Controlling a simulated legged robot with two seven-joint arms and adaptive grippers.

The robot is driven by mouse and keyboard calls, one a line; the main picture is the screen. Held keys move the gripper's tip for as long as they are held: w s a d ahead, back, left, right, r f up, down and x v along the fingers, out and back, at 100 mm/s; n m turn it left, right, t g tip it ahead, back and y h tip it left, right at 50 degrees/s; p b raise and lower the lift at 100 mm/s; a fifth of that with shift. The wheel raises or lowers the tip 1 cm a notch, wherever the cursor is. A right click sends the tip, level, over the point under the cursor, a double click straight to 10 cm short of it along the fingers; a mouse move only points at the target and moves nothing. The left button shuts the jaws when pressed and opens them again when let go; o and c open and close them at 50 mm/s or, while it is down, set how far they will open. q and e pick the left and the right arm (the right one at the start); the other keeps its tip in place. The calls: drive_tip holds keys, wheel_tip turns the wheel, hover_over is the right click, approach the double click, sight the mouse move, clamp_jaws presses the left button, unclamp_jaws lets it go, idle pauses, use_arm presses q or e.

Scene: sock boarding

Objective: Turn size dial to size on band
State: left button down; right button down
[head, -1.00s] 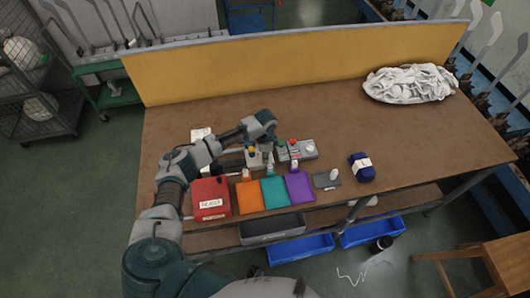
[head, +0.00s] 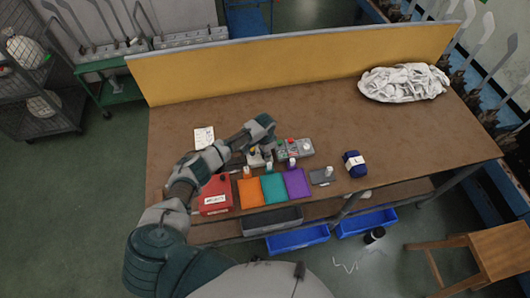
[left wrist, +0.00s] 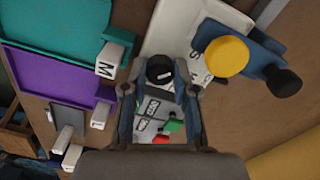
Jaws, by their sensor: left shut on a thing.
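The grey control box (head: 306,157) with red and green buttons sits near the table's middle; part of it also shows in the left wrist view (left wrist: 147,122). My left gripper (head: 264,147) is above the box's left side. In the left wrist view, its fingers (left wrist: 160,85) are shut on a black dial knob (left wrist: 160,68) with a pale mark on it. The gripper hides the dial in the head view. A dark blue sock bundle (head: 350,170) with a white band (head: 356,160) lies to the right; the print on the band is too small to read. My right gripper is not in view.
A red reject bin (head: 215,185) and orange (head: 250,194), teal (head: 273,188) and purple (head: 297,184) pads line the front edge. A yellow knob (left wrist: 226,56) stands beside the gripper. A white cloth heap (head: 404,82) lies at the back right. The table's middle back is clear.

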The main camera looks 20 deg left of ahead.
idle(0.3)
use_arm(q)
drive_tip(key=c, duration=0.9)
unclamp_jaws()
drive_tip(key=shift+w, duration=0.1)
wheel_tip(320, 180, up, 12)
drive_tip(key=shift+w+a+f, duration=0.1)
